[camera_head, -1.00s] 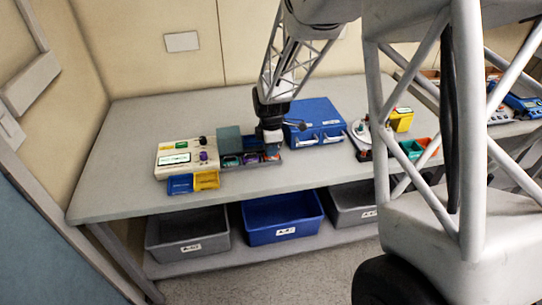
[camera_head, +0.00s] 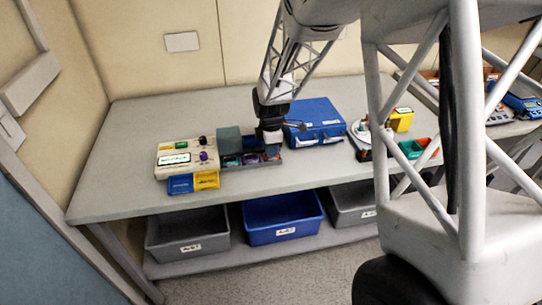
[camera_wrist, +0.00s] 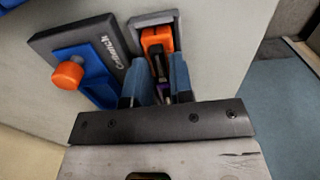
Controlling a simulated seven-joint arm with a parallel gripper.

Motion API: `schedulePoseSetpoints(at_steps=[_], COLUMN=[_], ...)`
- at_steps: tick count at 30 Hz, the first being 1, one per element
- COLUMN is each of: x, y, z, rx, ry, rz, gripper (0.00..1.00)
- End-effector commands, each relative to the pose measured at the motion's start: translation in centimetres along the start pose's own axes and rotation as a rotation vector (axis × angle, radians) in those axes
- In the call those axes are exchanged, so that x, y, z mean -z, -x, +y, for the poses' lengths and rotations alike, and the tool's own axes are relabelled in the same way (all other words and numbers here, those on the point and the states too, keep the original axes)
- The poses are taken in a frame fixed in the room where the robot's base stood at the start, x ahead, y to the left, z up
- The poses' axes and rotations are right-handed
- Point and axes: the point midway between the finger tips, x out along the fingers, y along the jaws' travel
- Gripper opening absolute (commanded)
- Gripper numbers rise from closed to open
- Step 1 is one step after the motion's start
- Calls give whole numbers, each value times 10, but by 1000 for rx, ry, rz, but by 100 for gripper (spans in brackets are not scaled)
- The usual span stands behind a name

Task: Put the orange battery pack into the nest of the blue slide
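The orange battery pack (camera_wrist: 157,42) lies in the far end of a narrow grey tray (camera_wrist: 139,21) in the wrist view. My gripper (camera_wrist: 156,72) is open, with its two blue fingers apart over the tray and the orange pack just beyond the fingertips. The blue slide (camera_wrist: 88,72) is left of the fingers, with an orange knob (camera_wrist: 68,75), against a dark lettered block (camera_wrist: 88,40). I cannot make out its nest. In the head view my gripper (camera_head: 271,138) hangs over the right part of the grey tray (camera_head: 258,164); the pack is not clear there.
A blue case (camera_head: 315,122) stands close to the right. A yellow block (camera_head: 402,119) stands farther right. The table's left part (camera_head: 110,165) is clear.

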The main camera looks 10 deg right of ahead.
Motion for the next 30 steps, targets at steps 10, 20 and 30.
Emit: schedulePoseSetpoints(at_steps=[10, 20, 30], x=[0, 0, 0], y=[0, 5, 20], z=[0, 0, 0], rx=[0, -1, -1], ry=[0, 0, 0], rz=[0, 0, 0], gripper=[0, 0, 0])
